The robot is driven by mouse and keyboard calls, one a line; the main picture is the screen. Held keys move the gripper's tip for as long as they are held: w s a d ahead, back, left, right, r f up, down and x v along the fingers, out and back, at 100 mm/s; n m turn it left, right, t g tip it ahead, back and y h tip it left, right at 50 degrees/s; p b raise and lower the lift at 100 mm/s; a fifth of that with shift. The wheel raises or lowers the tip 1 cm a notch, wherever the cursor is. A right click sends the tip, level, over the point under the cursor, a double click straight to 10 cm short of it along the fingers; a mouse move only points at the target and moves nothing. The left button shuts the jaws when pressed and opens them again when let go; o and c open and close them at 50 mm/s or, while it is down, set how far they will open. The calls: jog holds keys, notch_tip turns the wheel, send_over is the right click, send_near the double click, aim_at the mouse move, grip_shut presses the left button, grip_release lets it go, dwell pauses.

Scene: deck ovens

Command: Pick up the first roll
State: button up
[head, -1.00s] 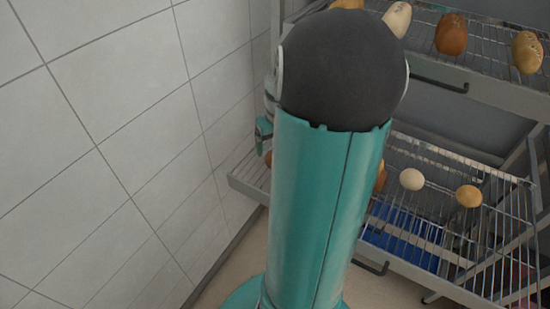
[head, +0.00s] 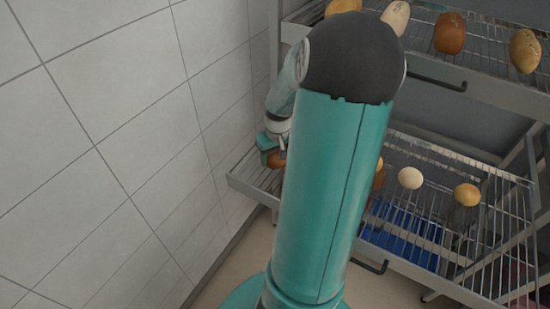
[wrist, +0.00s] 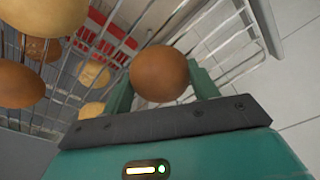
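A brown, egg-shaped roll (wrist: 159,73) sits between the two fingers of my gripper (wrist: 162,88) in the wrist view, close to the palm. The fingers stand apart, one at each side of the roll; any contact is too fine to make out. In the head view my gripper (head: 275,148) is just above this roll (head: 276,160), at the left end of the lower wire rack (head: 245,182). My arm hides part of the rack and the rolls behind it.
More rolls lie on the lower rack, a pale one (head: 410,178) and a tan one (head: 467,195). The upper rack (head: 480,85) holds several rolls above them. A tiled wall (head: 110,140) stands close on the left.

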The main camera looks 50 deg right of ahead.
jog(key=shift+c, duration=1.2)
